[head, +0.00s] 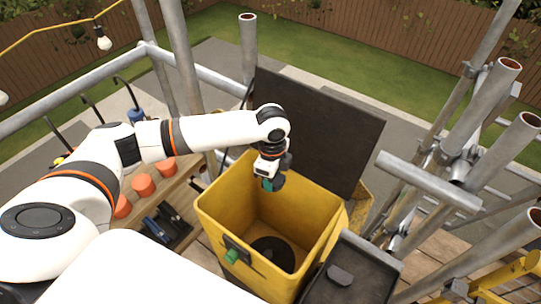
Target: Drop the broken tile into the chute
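The chute (218,212) is a yellow open-topped box at the centre, with a dark round opening at its bottom. A green part (232,257) sits on its near left wall. My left gripper (270,184) points down over the chute's mouth near its back rim. Its fingers are small and partly dark, with a teal patch, so I cannot tell whether they are open or hold something. No broken tile can be clearly made out. A small dark piece (340,275) lies on a black tray to the right of the chute; I cannot tell what it is. My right gripper is not in view.
A large dark panel (310,130) stands upright behind the chute. The black tray (370,291) is close on its right. Several orange cups (143,186) and a dark tool holder (167,227) are on the left planks. Grey scaffold poles (480,110) crowd the right side.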

